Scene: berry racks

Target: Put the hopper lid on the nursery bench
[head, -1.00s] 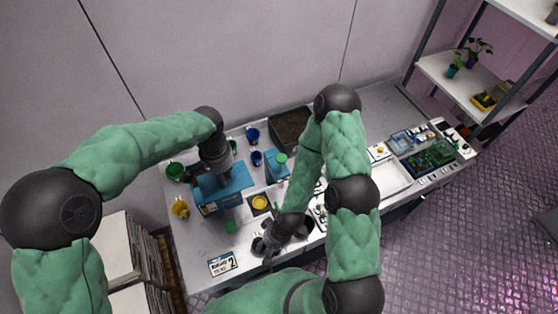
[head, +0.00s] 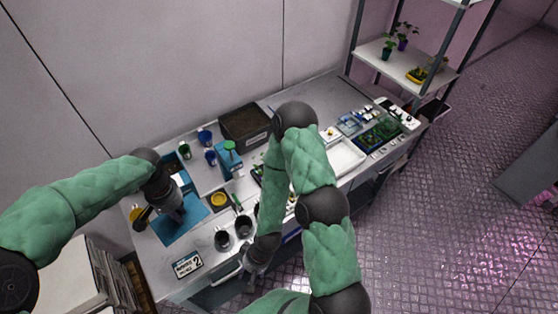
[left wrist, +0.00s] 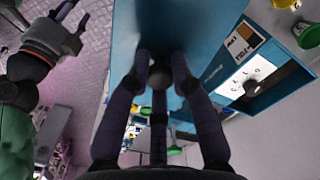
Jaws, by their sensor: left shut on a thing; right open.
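The hopper lid (head: 187,229) is a flat blue panel at the left part of the nursery bench (head: 160,277). My left gripper (head: 178,213) is above it, shut on its dark round knob, which shows between the fingers in the left wrist view (left wrist: 160,76). The blue hopper (head: 181,180) stands just behind the lid; its labelled side with a dial shows in the left wrist view (left wrist: 262,72). Whether the lid touches the bench is unclear. My right gripper (head: 250,276) is open and empty at the bench's front edge; it also shows in the left wrist view (left wrist: 72,30).
Two dark cups (head: 232,235) and a yellow dish (head: 219,199) are right of the lid. A number sign (head: 187,264) lies in front. Blue cups (head: 207,148), a blue device with a green knob (head: 228,160) and a dark soil box (head: 245,125) are behind.

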